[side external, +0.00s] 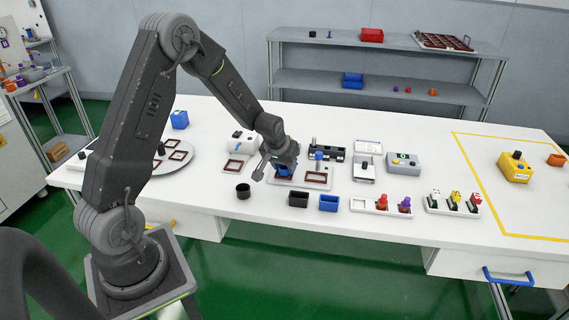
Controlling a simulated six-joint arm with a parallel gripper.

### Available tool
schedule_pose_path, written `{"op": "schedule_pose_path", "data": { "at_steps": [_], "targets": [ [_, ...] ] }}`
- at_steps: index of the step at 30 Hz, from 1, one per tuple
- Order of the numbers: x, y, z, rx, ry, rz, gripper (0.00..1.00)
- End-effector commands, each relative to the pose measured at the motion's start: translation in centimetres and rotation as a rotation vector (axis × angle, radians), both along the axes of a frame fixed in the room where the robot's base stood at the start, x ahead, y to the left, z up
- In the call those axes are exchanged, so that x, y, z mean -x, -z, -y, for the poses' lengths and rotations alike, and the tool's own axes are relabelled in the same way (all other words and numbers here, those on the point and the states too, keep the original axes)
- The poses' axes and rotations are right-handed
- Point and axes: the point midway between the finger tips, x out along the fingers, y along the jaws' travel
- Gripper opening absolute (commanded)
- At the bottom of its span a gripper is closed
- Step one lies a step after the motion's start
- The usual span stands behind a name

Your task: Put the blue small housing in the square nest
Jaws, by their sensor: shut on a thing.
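My gripper (277,170) is at the middle of the white table and is shut on the blue small housing (284,171). The fingers hide part of the housing. It is at the left nest of a white plate (300,185) with dark red-brown square nest frames. I cannot tell whether the housing is seated in that nest or held just above it. The right nest frame (317,177) on the plate looks empty. A blue-topped post (319,157) stands behind it.
A black cup (243,191), a black bin (298,199) and a blue bin (328,203) stand in front of the plate. Grey devices (404,162) are to the right. Another blue block (180,120) is at the back left. A round plate (182,170) with frames is left.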

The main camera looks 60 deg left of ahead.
Motion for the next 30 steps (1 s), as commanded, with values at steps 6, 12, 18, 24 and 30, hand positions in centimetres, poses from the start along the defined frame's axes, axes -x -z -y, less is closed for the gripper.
{"op": "schedule_pose_path", "data": {
  "at_steps": [6,12,18,24,30],
  "targets": [
    [0.11,0.80,0.05,0.002,0.000,-0.006,0.15],
    [0.15,1.14,0.05,0.001,0.001,-0.005,0.41],
    [0.21,1.16,0.01,0.001,0.002,-0.005,0.60],
    [0.33,1.21,-0.15,-0.001,0.002,-0.008,0.70],
    [0.39,1.24,-0.13,-0.001,0.003,-0.010,0.69]
  ]
}}
